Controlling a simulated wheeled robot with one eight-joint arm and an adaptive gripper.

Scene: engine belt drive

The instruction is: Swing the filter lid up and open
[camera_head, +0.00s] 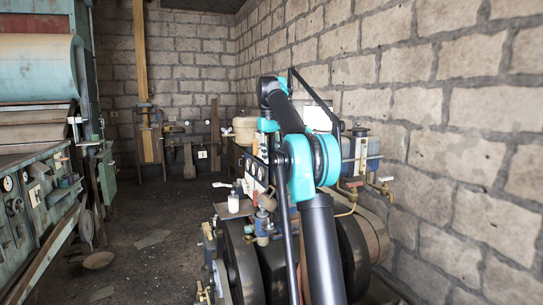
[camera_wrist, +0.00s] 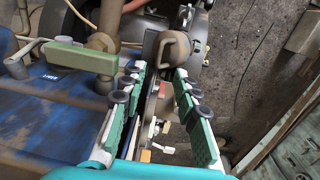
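In the wrist view my gripper (camera_wrist: 157,76) is open, its two green-padded fingers spread apart with nothing visible between the pads. A rounded brown metal part (camera_wrist: 173,46) lies just beyond the fingertips. I cannot tell for sure whether it is the filter lid, or whether a finger touches it. In the head view my arm covers much of the engine (camera_head: 240,262), and my gripper cannot be made out. No clearly recognisable filter lid shows there.
A blue surface (camera_wrist: 60,115) and a green bar (camera_wrist: 82,57) lie close on the left in the wrist view. A blue tank (camera_head: 372,158) with pipes stands by the block wall (camera_head: 450,130). A green machine (camera_head: 38,195) stands at left; the floor (camera_head: 150,230) between is mostly clear.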

